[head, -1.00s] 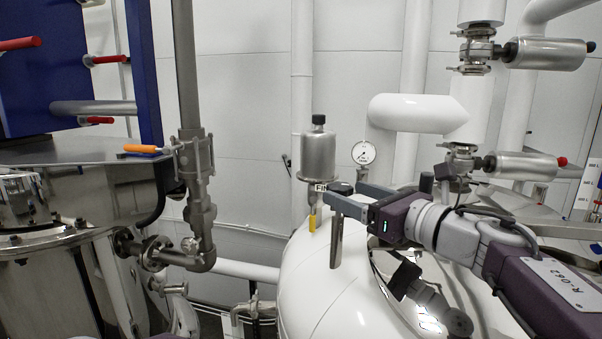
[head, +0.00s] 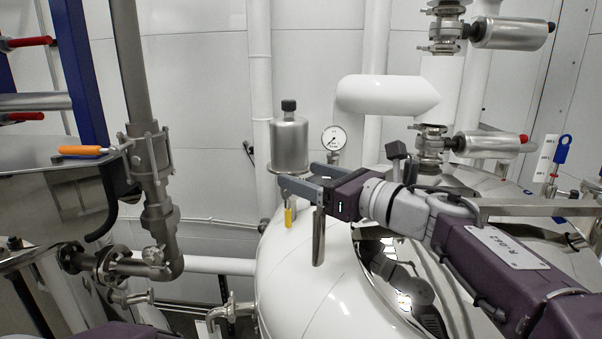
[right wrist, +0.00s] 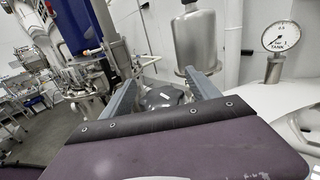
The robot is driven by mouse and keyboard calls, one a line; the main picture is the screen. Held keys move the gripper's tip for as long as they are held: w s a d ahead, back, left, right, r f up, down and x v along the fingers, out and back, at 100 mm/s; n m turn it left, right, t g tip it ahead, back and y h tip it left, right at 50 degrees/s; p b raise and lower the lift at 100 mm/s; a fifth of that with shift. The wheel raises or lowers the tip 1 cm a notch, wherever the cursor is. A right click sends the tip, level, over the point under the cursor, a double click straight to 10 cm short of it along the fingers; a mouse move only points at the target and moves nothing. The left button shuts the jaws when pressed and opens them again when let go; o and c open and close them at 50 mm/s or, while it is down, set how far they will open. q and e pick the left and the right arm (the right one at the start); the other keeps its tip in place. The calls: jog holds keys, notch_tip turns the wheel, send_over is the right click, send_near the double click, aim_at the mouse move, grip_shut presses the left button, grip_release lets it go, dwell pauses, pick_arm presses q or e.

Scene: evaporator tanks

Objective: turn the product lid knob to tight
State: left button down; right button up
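My right gripper (head: 298,174) is above the white domed tank (head: 290,265), its two grey fingers apart and pointing left. In the right wrist view, a dark rounded knob (right wrist: 163,97) with a small white mark shows between the spread fingers, with a gap visible on each side. In the head view the gripper hides that knob; a metal post (head: 318,238) shows below the fingers. Another black knob (head: 396,150) stands on the tank, behind the gripper. I cannot tell from any label which is the product lid knob. My left gripper is not in view.
A steel canister (head: 289,145) stands just behind the fingers, with a yellow-handled part (head: 290,216) below. A pressure gauge (head: 334,138) is behind the gripper. A steel pipe with valve (head: 150,165) rises at left. Free air lies between that pipe and the tank.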

jog(key=shift+d, duration=0.2)
jog(key=c, duration=0.5)
jog(key=shift+a, duration=0.1)
jog(key=c, duration=0.8)
jog(key=shift+c, duration=0.2)
